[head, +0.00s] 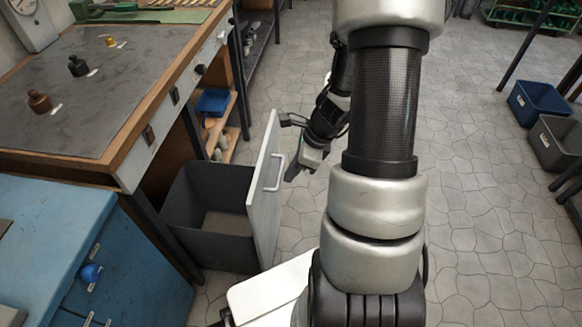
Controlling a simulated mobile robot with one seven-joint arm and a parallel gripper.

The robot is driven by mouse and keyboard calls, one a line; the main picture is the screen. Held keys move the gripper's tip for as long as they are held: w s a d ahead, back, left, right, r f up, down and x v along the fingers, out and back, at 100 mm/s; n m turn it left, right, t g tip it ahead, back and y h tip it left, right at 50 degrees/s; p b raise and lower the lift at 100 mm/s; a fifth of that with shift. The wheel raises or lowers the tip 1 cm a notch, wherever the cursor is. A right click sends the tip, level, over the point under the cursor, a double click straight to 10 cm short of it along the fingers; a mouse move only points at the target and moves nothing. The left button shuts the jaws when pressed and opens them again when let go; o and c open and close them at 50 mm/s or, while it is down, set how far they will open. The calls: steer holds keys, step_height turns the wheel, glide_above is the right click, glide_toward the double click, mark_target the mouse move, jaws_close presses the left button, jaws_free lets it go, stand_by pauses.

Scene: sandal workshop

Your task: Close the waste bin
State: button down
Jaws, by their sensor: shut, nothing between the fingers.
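The waste bin (203,247) is a dark grey open-topped box below the workbench. It is pulled out from under the bench, and I see into its inside. Its pale front panel (262,200) stands upright on the bin's right side and carries a light bar handle (275,172). My gripper (290,177) is shut and empty, just right of the panel near the handle. I cannot tell whether it touches the panel or the handle.
The workbench (75,100) holds small dark and brown bottles. A blue cabinet (130,270) with a blue knob (91,273) stands at the lower left. A blue crate (540,103) and a grey crate (556,142) stand at the far right. Stone floor (480,220) is clear right of my arm.

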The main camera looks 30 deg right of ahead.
steer(key=w+a+f+b, duration=0.1)
steer(key=w+a+f, duration=0.2)
steer(key=a+f, duration=0.2)
steer(key=shift+w+b, duration=0.2)
steer(key=shift+b, duration=0.1)
steer(key=w+a+p, duration=0.5)
steer(key=w+a, duration=0.2)
steer(key=a, duration=0.3)
steer(key=w+a+p, duration=0.4)
steer(key=w+a, duration=0.3)
steer(key=a, duration=0.4)
steer(key=shift+w+a+p, duration=0.2)
steer(key=shift+a+p, duration=0.05)
steer(key=shift+p, duration=0.15)
steer(key=shift+d, duration=0.15)
